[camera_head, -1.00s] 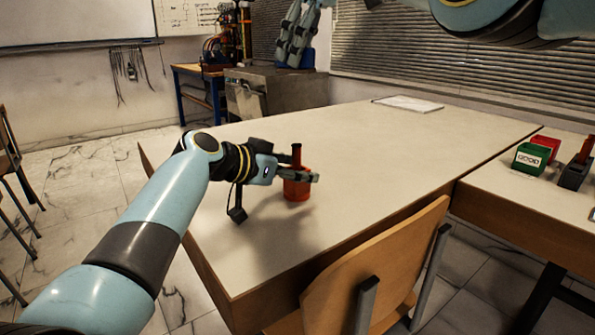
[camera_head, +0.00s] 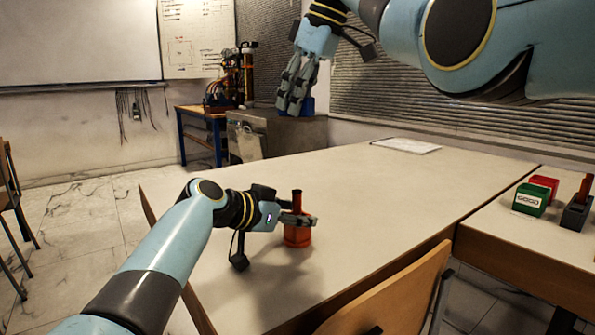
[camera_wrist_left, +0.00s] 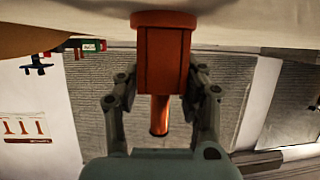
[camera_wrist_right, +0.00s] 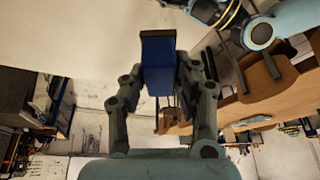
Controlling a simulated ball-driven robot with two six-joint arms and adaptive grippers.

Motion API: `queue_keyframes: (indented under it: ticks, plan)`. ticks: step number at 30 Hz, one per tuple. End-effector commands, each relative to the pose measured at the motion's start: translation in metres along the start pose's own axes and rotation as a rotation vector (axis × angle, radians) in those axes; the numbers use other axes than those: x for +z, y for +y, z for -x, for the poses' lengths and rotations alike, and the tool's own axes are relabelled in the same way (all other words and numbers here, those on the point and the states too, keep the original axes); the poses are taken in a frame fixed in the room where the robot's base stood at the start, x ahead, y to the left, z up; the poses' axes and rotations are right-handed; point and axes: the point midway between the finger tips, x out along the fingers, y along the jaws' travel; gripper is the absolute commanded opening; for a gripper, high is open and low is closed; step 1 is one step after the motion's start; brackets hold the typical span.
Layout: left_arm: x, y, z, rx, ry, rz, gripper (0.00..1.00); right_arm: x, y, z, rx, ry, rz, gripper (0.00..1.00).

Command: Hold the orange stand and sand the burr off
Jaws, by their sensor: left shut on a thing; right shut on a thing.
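The orange stand (camera_head: 297,236) stands upright on the near left part of the big table, with a slim reddish rod (camera_head: 297,203) rising from it. My left gripper (camera_head: 307,220) is shut around the stand from the left. The left wrist view shows the stand's body (camera_wrist_left: 163,60) between the fingers and the rod (camera_wrist_left: 159,115). My right gripper (camera_head: 293,98) is raised beyond the stand, well apart from it, fingers pointing down. It is shut on a blue block (camera_wrist_right: 158,65), which also shows at its fingertips in the head view (camera_head: 308,105). I cannot make out a burr.
The big table (camera_head: 400,200) is mostly bare, with a white sheet (camera_head: 406,145) at its far edge. A side table at right holds a green box (camera_head: 530,199), a red box (camera_head: 545,184) and a dark holder (camera_head: 577,214). A wooden chair (camera_head: 395,295) stands at the near edge.

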Motion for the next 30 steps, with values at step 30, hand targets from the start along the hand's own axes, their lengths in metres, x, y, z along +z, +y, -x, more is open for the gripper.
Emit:
queue_keyframes:
  ticks: [30]
  plan:
    - [0.001,0.000,0.000,0.001,-0.001,0.001,0.04,0.043,-0.002,-0.099,0.182,0.002,-0.445,0.00]
